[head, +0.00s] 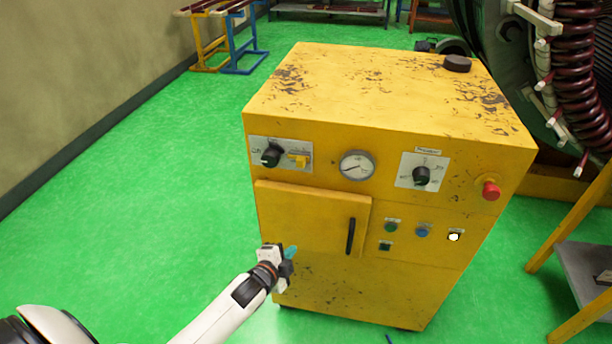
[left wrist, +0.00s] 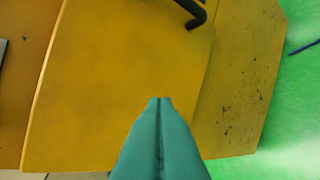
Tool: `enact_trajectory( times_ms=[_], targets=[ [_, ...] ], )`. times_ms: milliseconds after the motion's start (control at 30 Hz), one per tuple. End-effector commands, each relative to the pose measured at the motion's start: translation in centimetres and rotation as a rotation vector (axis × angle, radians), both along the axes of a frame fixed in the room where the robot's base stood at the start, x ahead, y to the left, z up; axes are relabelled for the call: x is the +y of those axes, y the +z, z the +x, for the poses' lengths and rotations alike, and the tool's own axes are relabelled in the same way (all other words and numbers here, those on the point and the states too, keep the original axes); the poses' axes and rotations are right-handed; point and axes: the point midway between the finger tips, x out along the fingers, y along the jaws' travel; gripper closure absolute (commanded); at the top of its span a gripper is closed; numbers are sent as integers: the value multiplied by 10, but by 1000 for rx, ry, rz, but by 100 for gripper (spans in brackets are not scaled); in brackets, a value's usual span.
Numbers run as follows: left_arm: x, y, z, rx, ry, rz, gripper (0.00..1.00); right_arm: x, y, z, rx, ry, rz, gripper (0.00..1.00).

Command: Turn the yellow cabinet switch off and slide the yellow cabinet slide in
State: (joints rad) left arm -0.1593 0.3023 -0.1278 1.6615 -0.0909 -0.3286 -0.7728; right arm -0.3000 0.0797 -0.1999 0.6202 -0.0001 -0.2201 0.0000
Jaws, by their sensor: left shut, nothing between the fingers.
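The yellow cabinet (head: 345,95) stands in the middle of the head view, its paint chipped. At the upper left of its front is a plate with a black rotary switch (head: 272,155). A small yellow slide (head: 299,160) sits on the same plate, just right of the switch. My left gripper (head: 291,251) is in front of the cabinet's lower left door, below the switch and slide. In the left wrist view its teal fingers (left wrist: 159,100) are shut together and empty, with the yellow door (left wrist: 120,70) behind them. My right gripper is not in view.
The front also carries a door handle (head: 350,236), a gauge (head: 357,166), a second knob (head: 421,176), several buttons and a red emergency knob (head: 491,190). A large machine with coils (head: 580,60) stands behind right. Green floor (head: 140,190) is clear at left.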

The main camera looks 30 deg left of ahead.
Motion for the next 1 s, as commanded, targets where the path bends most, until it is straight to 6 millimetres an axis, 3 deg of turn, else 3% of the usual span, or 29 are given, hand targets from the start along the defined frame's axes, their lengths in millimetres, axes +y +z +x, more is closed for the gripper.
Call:
enact_trajectory(
  times_ms=[33,100,200,333,500,833,1000],
  targets=[
    [-3,35,12,-85,-37,59,100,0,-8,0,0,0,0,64],
    [-7,82,21,-183,-79,142,100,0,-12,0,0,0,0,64],
    [-14,136,25,-298,-120,243,100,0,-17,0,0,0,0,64],
    [-20,180,22,-392,-148,331,100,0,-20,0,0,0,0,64],
    [-24,200,20,-434,-159,369,100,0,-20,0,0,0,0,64],
    [-24,200,21,-434,-158,368,100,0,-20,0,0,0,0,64],
    [-25,201,38,-435,-158,366,100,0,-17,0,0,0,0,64]
  ],
)
